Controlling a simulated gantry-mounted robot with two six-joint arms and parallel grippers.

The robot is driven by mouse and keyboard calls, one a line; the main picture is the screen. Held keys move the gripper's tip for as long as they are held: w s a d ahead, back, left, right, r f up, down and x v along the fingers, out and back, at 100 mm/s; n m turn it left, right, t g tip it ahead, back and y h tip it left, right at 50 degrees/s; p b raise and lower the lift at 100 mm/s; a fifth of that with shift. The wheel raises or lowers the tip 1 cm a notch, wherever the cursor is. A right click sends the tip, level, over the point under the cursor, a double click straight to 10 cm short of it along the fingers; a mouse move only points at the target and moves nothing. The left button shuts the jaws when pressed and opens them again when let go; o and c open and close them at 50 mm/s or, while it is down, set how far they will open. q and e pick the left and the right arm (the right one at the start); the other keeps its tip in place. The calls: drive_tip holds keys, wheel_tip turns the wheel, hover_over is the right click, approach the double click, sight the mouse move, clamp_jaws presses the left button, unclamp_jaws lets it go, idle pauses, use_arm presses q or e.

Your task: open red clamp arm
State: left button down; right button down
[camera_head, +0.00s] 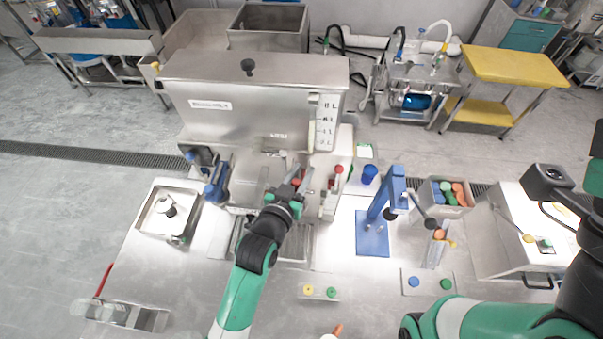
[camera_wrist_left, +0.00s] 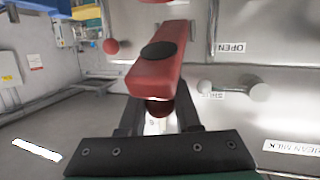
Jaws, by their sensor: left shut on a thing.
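The red clamp arm (camera_wrist_left: 158,68) fills the upper middle of the left wrist view, with a dark round pad on its face and a dark red ball (camera_wrist_left: 158,106) at its near end. My left gripper (camera_wrist_left: 157,118) is shut on the clamp arm's ball end, its fingers on either side. In the head view, my left gripper (camera_head: 294,187) is at the front of the steel machine (camera_head: 240,120). The clamp arm (camera_head: 298,178) shows there only as a small red patch, partly hidden. My right arm is at the lower right; I cannot make out its gripper.
A red-knobbed lever (camera_head: 339,169) stands just right of the clamp area. A blue-handled lever (camera_head: 215,188) is to the left. A blue press (camera_head: 376,220) and a bin of coloured capsules (camera_head: 450,196) stand right. The front left of the steel table (camera_head: 180,275) is mostly clear.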

use_arm(q)
drive_tip(key=shift+a+f, duration=0.15)
drive_tip(key=shift+f, duration=0.05)
idle(0.6)
drive_tip(key=c, duration=0.6)
unclamp_jaws()
drive_tip(key=shift+w+r, duration=0.15)
drive_tip(key=v, duration=1.1)
drive_tip(key=shift+s+r, duration=0.1)
drive_tip(key=shift+s, duration=0.2)
